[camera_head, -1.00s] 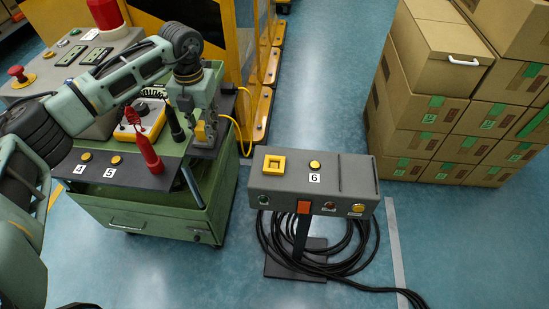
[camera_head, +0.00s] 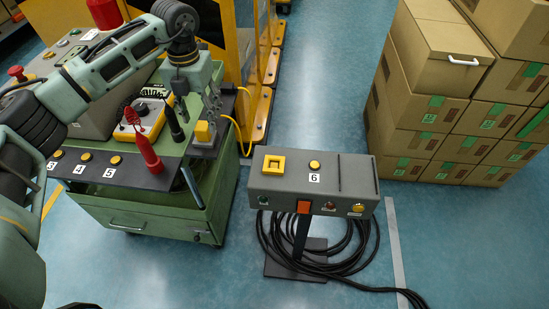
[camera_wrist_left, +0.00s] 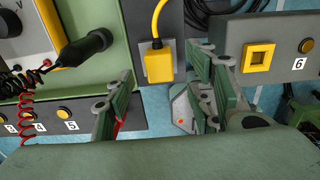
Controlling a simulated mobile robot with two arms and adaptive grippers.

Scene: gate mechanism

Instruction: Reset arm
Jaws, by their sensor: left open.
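My left gripper (camera_head: 197,108) is open and points down above the right edge of the green cabinet (camera_head: 160,215). A yellow plug (camera_head: 203,132) with a yellow cord sits on the dark panel there, just below the fingers. In the left wrist view the open gripper (camera_wrist_left: 160,78) has its fingers on either side of the yellow plug (camera_wrist_left: 159,65) in the picture, and nothing is held. The plug appears seated on a grey plate, with its cord leading up. My right gripper does not show.
A yellow meter (camera_head: 148,112) and red and black probes stand left of the gripper. A grey control box (camera_head: 315,180) marked 6 stands right, with black cable (camera_head: 345,235) coiled below. Cartons (camera_head: 425,110) are stacked at right. Blue floor lies clear between.

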